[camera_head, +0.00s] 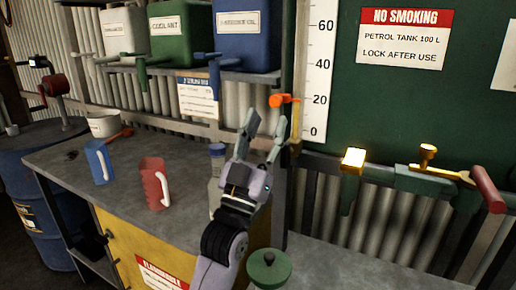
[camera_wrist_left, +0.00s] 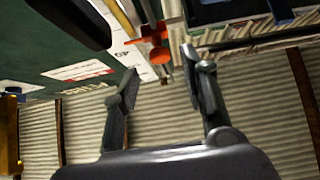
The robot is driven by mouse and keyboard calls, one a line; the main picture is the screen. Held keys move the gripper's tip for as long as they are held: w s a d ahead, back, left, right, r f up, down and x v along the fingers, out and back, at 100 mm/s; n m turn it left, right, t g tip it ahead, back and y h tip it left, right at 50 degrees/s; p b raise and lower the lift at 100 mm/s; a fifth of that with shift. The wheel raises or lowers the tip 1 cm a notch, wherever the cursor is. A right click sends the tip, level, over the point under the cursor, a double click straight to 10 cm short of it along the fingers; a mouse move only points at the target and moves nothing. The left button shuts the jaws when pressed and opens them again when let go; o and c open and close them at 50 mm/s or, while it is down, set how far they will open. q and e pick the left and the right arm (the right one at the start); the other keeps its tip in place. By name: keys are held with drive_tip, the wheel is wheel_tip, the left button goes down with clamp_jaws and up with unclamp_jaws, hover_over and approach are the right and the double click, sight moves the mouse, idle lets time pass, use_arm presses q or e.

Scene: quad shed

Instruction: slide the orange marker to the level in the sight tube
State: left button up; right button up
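The orange marker (camera_head: 284,100) sits on the left side of the upright sight tube (camera_head: 296,122), about level with the 20 on the white scale (camera_head: 318,70). Amber colour shows in the tube just below the marker, but the exact liquid level is too small to tell. My left gripper (camera_head: 265,122) is open and empty, its fingers pointing up, just below and left of the marker. In the left wrist view the orange marker (camera_wrist_left: 155,42) lies beyond the open fingertips (camera_wrist_left: 161,66), apart from them. My right gripper is not in view.
The green petrol tank (camera_head: 410,100) fills the right, with brass valve parts (camera_head: 428,154) and a red handle (camera_head: 488,190) below. The bench (camera_head: 120,190) holds a blue mug (camera_head: 98,162), a red mug (camera_head: 155,184) and a bottle (camera_head: 216,165) beside my left arm. Containers line the shelf above.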

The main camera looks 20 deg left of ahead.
use_arm(q)
drive_tip(key=v, duration=0.5)
drive_tip(key=shift+s+f, duration=0.25)
